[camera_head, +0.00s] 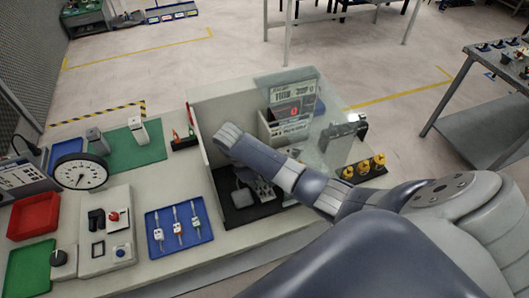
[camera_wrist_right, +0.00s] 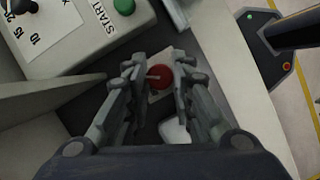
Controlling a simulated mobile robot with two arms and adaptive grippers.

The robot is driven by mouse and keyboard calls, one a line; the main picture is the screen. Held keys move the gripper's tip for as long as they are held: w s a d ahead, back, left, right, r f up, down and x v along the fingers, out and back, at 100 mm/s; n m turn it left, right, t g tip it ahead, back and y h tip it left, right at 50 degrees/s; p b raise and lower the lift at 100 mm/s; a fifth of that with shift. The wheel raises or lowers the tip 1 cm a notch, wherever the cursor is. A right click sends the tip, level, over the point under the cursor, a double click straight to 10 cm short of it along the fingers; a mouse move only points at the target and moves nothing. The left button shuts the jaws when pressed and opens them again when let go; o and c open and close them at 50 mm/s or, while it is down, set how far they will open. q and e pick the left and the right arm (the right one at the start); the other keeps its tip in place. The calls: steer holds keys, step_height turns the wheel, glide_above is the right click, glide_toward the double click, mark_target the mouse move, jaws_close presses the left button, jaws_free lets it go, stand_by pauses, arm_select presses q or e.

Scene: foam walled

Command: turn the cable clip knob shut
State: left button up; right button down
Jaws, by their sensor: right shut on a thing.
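The cable clip knob is a small red round knob with a pale raised bar (camera_wrist_right: 159,77), on a light plate over a dark base in the right wrist view. My right gripper (camera_wrist_right: 158,80) has its two fingers on either side of the knob, closed on it. In the head view my right arm reaches over the walled bay, and the right gripper (camera_head: 264,190) points down inside it. The knob is hidden there by my arm and gripper. My left gripper is not in view.
The bay has a pale wall (camera_head: 203,146) on its left and a clear panel (camera_head: 345,135) on its right. A panel with a green START button (camera_wrist_right: 124,6) is near the fingers. Yellow knobs (camera_head: 363,167) stand at right, a blue tray (camera_head: 180,228) at left.

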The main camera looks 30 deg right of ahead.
steer(key=shift+w+m, duration=0.1)
steer(key=shift+m, duration=0.5)
steer(key=c, duration=1.4)
jaws_free()
steer(key=shift+o, duration=0.2)
